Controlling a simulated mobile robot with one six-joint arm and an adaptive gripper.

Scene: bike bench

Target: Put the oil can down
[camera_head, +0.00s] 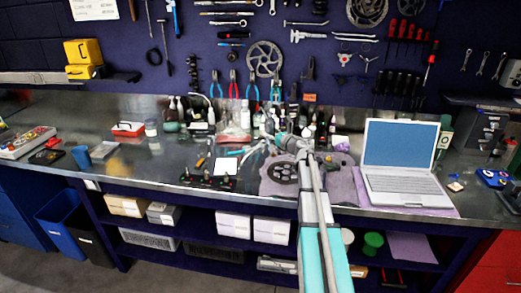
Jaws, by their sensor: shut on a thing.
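My arm reaches from the bottom edge up over the metal workbench (160,180). My gripper (270,141) is at its far end, above the middle of the bench, in front of a cluster of bottles. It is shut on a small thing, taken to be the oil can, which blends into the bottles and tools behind. The can's outline and tilt, and any gap between it and the bench top, cannot be made out.
A laptop (400,185) stands open on the right, beside a chainring (282,172) on a grey cloth. Several bottles (200,115) line the back. A black stand with small parts (208,180) is left of my arm. Bare bench top lies farther left.

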